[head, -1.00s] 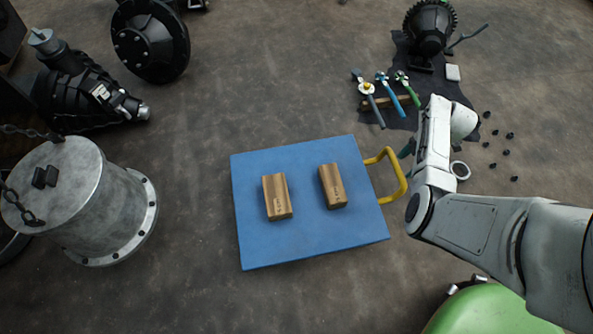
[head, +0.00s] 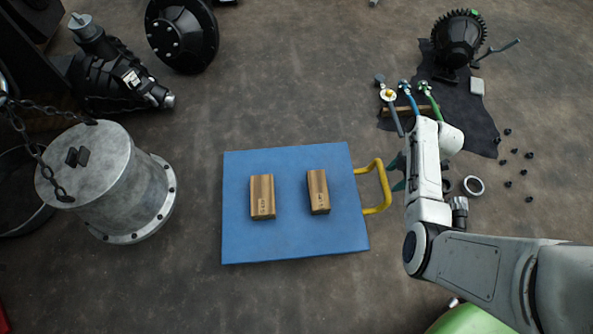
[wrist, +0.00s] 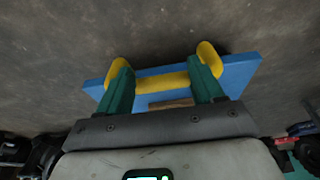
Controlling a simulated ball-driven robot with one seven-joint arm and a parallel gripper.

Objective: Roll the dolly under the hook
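The dolly is a flat blue platform (head: 290,235) on the floor, with a yellow loop handle (head: 381,190) on its right side. Two brass-coloured blocks, the left one (head: 262,196) and the right one (head: 317,191), lie on it. My gripper (head: 397,174) is at the handle, partly hidden by my arm. In the wrist view, its green fingers (wrist: 163,88) are spread wide, with the yellow handle bar (wrist: 160,83) running across between them. I cannot tell whether they touch it. A chain (head: 30,140) hangs at the left; no hook is clearly visible.
A grey flanged cylinder (head: 115,185) stands left of the dolly, with a narrow floor gap between. Black machine parts (head: 120,80) lie behind it. Tools (head: 405,100), a dark cloth (head: 470,110), a ring (head: 473,186) and several small bolts lie right. Floor behind the dolly is clear.

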